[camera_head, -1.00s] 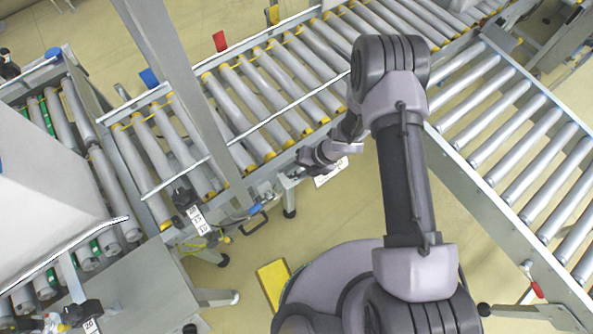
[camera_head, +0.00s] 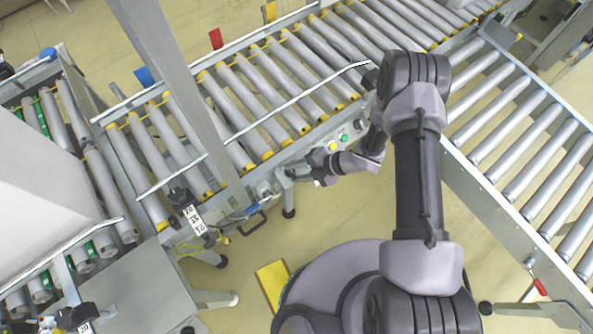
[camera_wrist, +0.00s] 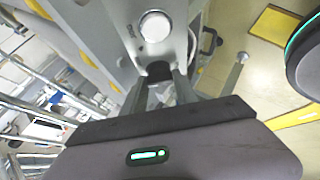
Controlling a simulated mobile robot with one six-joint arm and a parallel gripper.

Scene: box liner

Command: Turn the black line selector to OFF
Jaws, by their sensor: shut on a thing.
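The black line selector (camera_wrist: 158,70) shows in the wrist view as a small dark knob on a grey panel (camera_wrist: 122,30), between my fingertips. My gripper (camera_wrist: 158,82) is shut on it, one finger on each side. The fingers hide part of the knob, and I cannot read its position or any OFF mark. In the head view my gripper (camera_head: 290,173) reaches left to the control panel on the conveyor's near side, and the selector is too small to make out there.
A round white button (camera_wrist: 155,27) sits just beyond the selector. In the head view, a yellow button (camera_head: 333,146) and a green button (camera_head: 344,138) lie close to my wrist. A black handle (camera_head: 254,222) is at the left. Roller conveyors (camera_head: 240,105) stand behind and at the right.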

